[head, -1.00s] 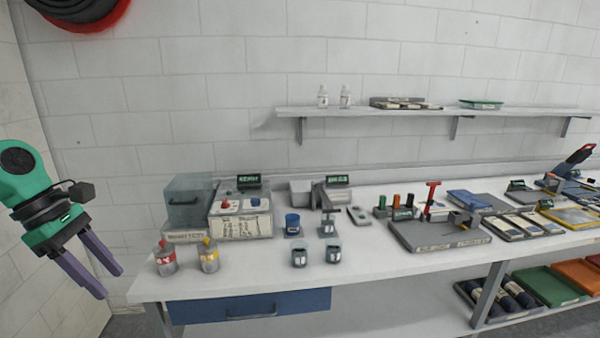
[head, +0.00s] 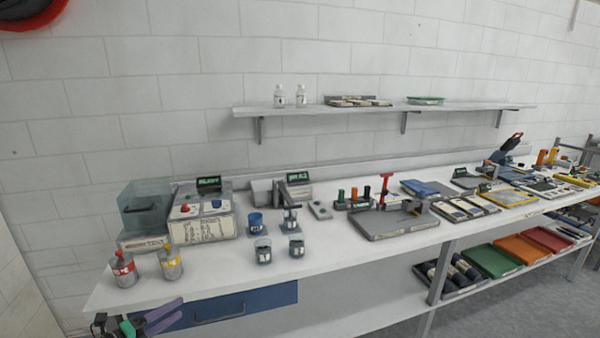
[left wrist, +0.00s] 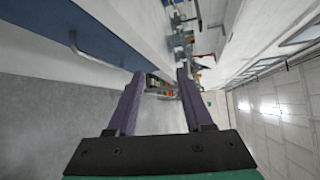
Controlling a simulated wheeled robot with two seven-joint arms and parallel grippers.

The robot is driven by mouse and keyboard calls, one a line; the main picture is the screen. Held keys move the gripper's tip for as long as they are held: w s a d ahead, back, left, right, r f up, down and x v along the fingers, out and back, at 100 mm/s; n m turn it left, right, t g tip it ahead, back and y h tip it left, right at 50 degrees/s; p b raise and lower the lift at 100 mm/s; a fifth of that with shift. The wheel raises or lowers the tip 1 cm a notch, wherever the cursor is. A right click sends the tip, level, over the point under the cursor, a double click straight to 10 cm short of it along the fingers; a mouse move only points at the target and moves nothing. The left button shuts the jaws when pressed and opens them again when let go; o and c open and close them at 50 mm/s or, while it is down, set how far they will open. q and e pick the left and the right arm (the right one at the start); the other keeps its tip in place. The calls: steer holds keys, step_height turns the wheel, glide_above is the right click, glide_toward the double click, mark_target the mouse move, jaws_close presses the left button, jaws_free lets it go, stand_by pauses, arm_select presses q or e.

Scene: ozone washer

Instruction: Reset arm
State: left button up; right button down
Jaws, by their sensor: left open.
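My left gripper (head: 163,317) is low at the bottom left of the head view, in front of the bench's blue drawer (head: 215,306). Its two purple fingers are apart. In the left wrist view the fingers (left wrist: 158,84) are spread with nothing between them, and the drawer with its handle (left wrist: 88,50) is on the left. My right gripper is in neither view.
The white bench (head: 330,250) holds a red-capped can (head: 123,270), a yellow-capped can (head: 171,264), a clear box (head: 145,208), small cups and a grey tray (head: 395,226). A wall shelf (head: 360,108) is above. Colored bins (head: 492,261) sit below. Grey floor is open at right.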

arm_select(q)
steer(key=s+a+f+n+g+y, duration=0.1)
steer(key=s+f+n+y, duration=0.3)
steer(key=f, duration=0.5)
steer(key=s+f+n+g+y, duration=0.1)
steer(key=s+f+n+g, duration=0.1)
steer(key=s+f+n, duration=0.65)
steer(key=s+a+f+n+g+y, duration=0.1)
steer(key=s+f+n+y, duration=0.25)
steer(key=f, duration=0.75)
steer(key=s+d+f+n+g, duration=0.2)
steer(key=s+f, duration=0.3)
steer(key=s, duration=0.5)
steer(key=s+d+f+n+g, duration=0.3)
steer(key=s+d+f, duration=0.1)
steer(key=s, duration=0.6)
steer(key=s+d+f+n+g, duration=0.3)
steer(key=s+f, duration=0.2)
steer(key=s, duration=0.6)
steer(key=shift+d+f+g, duration=0.3)
steer(key=shift+d+f, duration=0.05)
